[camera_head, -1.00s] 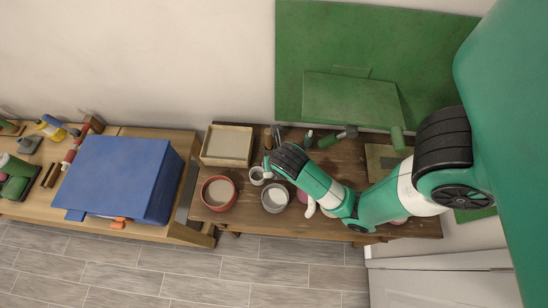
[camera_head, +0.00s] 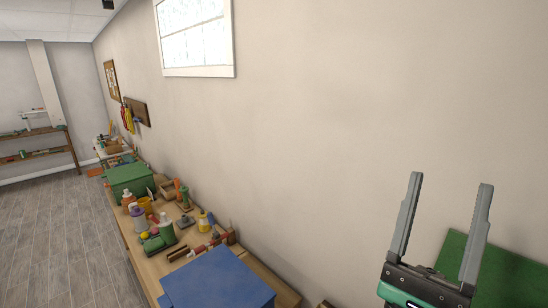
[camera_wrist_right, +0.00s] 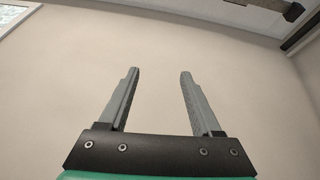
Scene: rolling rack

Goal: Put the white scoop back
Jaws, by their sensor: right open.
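My right gripper (camera_head: 450,210) is raised in front of the bare wall at the right of the head view, open and empty. In the right wrist view its two fingers (camera_wrist_right: 160,85) stand wide apart with only plain wall between them. I cannot make out the white scoop in either current view. The dark wooden table with the bowls is almost wholly out of the head view. My left gripper is not in view.
A blue box (camera_head: 218,280) stands on the wooden bench at the lower middle. Behind it are bottles, tools and a green box (camera_head: 130,180). A green board (camera_head: 510,275) is at the lower right. Floor (camera_head: 60,240) at the left is clear.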

